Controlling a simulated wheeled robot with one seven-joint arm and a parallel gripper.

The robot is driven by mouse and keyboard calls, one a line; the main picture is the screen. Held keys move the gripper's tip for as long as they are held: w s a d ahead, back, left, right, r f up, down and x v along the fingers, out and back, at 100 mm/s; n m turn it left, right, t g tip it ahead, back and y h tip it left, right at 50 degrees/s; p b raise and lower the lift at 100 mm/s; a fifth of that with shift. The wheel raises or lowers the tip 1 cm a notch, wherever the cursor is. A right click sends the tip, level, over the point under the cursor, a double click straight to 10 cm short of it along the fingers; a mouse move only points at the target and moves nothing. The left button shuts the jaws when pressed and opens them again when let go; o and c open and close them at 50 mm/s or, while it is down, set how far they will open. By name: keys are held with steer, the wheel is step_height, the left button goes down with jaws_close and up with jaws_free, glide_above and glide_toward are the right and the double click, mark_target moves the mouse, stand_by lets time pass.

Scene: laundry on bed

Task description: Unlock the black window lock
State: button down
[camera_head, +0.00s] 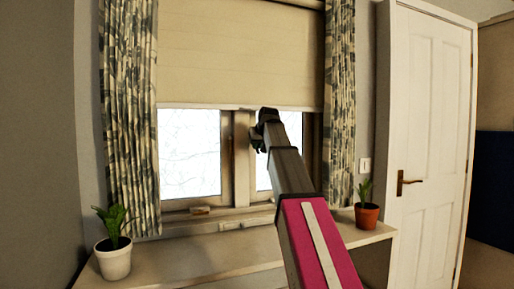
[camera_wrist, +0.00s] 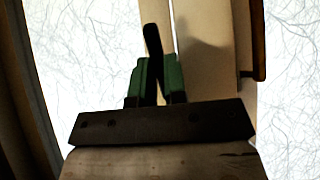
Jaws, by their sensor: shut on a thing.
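The black window lock (camera_wrist: 152,42) shows in the wrist view as a dark, slightly tilted lever against the pale window frame (camera_wrist: 206,60). My gripper (camera_wrist: 157,72), with green fingers, is shut on the lower part of this lever, and the upper part sticks out beyond the fingertips. In the head view my gripper (camera_head: 258,138) is at the middle post of the window, just below the blind. There my arm and gripper hide the lock.
The beige blind (camera_head: 240,52) hangs above, with patterned curtains (camera_head: 128,110) on both sides. Potted plants stand on the sill at left (camera_head: 114,262) and right (camera_head: 367,217). A white door (camera_head: 428,130) is at right. A brown bar (camera_wrist: 258,42) stands right of the lock.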

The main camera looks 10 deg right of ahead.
steer(key=shift+r+g, duration=0.1)
steer(key=shift+g, duration=0.2)
steer(key=c, duration=1.2)
jaws_free()
steer(key=shift+o, duration=0.2)
steer(key=v, duration=1.1)
steer(key=shift+w, duration=0.1)
